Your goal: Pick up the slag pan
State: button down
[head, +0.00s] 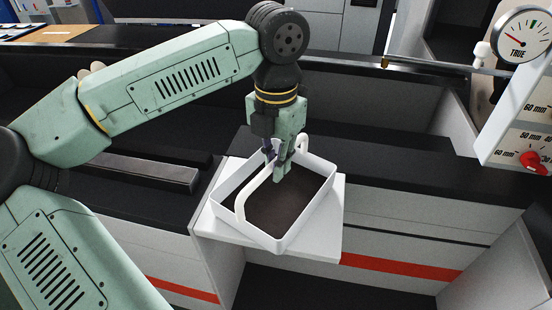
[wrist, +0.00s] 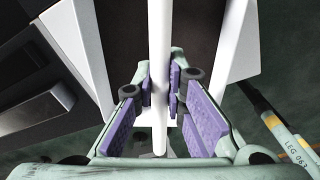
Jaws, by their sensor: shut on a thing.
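The slag pan (head: 318,207) is a white, square-walled tray with a dark inside and a white bar handle arching over it. It sits on a white shelf (head: 215,222) in the head view. My gripper (head: 279,165) is above the pan and shut on its handle. In the wrist view the white handle (wrist: 160,55) runs between the purple finger pads of my gripper (wrist: 160,105). The pan's wall (wrist: 236,45) shows to the right there. The pan's underside is hidden, so I cannot tell if it is touching the shelf.
A dark counter (head: 400,170) with a grey-white front and red stripe extends to the right. A dial gauge (head: 522,35) and a panel with a red knob (head: 533,162) stand at the far right. A dark block with a light edge (head: 150,172) lies left of the pan.

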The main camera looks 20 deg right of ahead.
jog(key=shift+f, duration=0.2)
jog(key=c, duration=1.6)
grip_release()
jog(key=shift+c, duration=0.2)
jog(key=shift+r, duration=0.15)
